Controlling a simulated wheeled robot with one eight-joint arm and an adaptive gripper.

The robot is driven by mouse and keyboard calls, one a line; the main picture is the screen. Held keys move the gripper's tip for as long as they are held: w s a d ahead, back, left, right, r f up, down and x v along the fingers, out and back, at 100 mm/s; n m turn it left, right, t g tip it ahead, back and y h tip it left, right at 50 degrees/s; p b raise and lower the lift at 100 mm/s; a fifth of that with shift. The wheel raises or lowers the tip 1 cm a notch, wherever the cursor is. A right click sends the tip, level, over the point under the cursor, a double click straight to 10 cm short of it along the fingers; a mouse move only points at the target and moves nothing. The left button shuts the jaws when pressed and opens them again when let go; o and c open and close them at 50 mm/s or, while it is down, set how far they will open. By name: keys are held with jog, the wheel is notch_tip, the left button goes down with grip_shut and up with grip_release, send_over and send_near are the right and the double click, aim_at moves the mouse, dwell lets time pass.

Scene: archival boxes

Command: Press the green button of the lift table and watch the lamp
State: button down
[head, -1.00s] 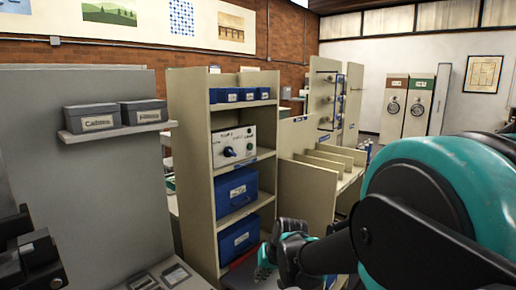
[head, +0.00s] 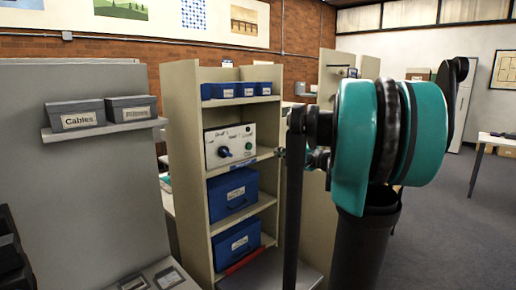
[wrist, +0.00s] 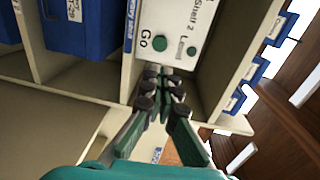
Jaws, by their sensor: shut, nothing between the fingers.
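In the wrist view the panel (wrist: 170,15) shows a round green button (wrist: 160,43) beside the word "Go". A small dark green round spot (wrist: 191,50), perhaps the lamp, sits beside it and looks unlit. My gripper (wrist: 160,76) is shut and empty, its fingertips just below the green button in the picture. A gap to the panel cannot be judged. In the head view the gripper is small and partly hidden by my arm.
Blue boxes (head: 232,193) fill the shelves below the panel, and small blue bins (head: 240,90) stand above. A grey wall shelf (head: 105,131) holds two grey boxes at the left. The floor (head: 440,225) at the right is open, with a white table (head: 497,141) beyond.

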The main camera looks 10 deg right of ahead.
aim_at(250, 146)
dwell(0.3)
jog(key=x, duration=1.4)
